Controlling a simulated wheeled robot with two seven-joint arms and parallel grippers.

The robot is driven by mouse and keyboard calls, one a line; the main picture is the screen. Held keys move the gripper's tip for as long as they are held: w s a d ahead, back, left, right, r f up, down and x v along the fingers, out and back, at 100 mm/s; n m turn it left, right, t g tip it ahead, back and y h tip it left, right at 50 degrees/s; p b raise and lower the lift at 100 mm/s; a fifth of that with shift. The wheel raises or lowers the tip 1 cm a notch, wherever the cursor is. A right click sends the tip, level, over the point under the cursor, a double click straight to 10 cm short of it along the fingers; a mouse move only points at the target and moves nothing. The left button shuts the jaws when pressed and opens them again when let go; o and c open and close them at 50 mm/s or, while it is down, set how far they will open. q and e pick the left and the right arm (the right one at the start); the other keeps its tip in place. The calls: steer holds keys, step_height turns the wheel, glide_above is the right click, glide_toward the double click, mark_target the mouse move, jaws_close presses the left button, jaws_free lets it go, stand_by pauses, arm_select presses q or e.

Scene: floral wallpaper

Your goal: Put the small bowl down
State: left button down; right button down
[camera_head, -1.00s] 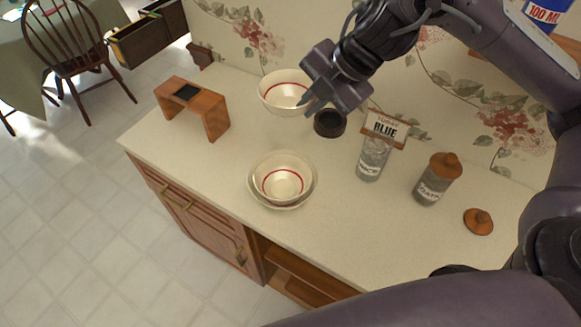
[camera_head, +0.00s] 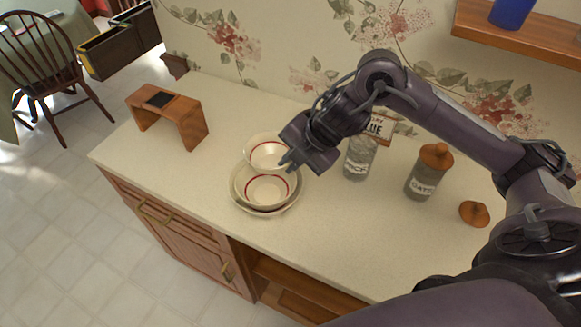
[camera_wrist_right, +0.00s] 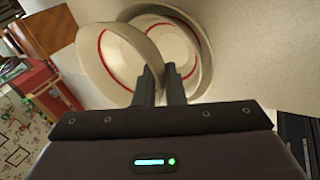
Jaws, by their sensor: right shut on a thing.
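My right gripper (camera_head: 287,162) is shut on the rim of a small cream bowl (camera_head: 264,150) with a red ring inside. The held bowl is tilted and overlaps the back of a stack on the counter. It also shows in the wrist view (camera_wrist_right: 110,58), with its rim between the fingers (camera_wrist_right: 160,85). The stack has a red-ringed cream bowl (camera_head: 267,190) inside a wider cream dish (camera_head: 285,209). Whether the held bowl touches the stack cannot be told. My left gripper is out of view.
A small wooden stand (camera_head: 185,121) is on the counter's left. Right of my gripper are a glass jar (camera_head: 358,163), a jar with a wooden lid (camera_head: 423,184) and a loose wooden lid (camera_head: 474,213). The counter (camera_head: 330,240) is clear in front. A wooden shelf (camera_head: 515,38) hangs upper right.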

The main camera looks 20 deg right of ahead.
steer(key=shift+f, duration=0.95)
steer(key=shift+f+b, duration=0.45)
steer(key=shift+f, duration=0.15)
steer(key=c, duration=1.5)
jaws_free()
